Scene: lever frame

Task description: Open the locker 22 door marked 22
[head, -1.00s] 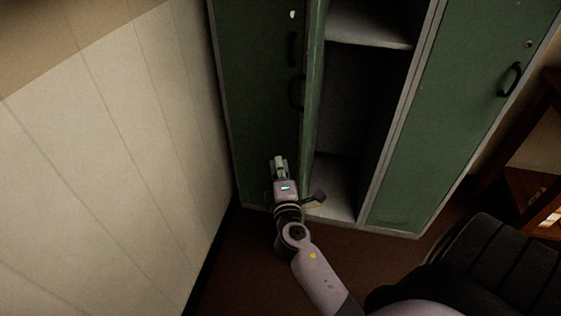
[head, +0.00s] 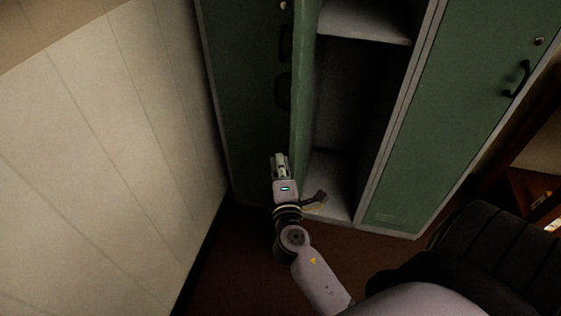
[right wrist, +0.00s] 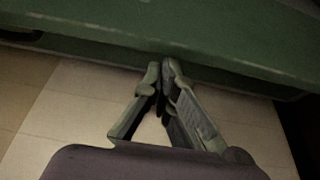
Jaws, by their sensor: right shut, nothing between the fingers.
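A bank of green lockers fills the head view. The middle locker is open, with its door (head: 304,100) swung outward and seen nearly edge-on at the left of the opening. A dark handle (head: 283,91) stands out on the left side of that door. I cannot read the number 22 on any door. My right gripper (head: 279,158) is shut and empty, low beside the door's left face. In the right wrist view the shut fingertips (right wrist: 161,66) are close to a green panel (right wrist: 180,30); I cannot tell whether they touch. My left gripper is not in view.
A closed locker door (head: 230,100) is at the left and another closed door (head: 460,120) with a handle at the right. A pale panelled wall (head: 110,170) borders the left side. Wooden furniture (head: 525,185) stands at the far right. Brown floor (head: 225,255) shows below.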

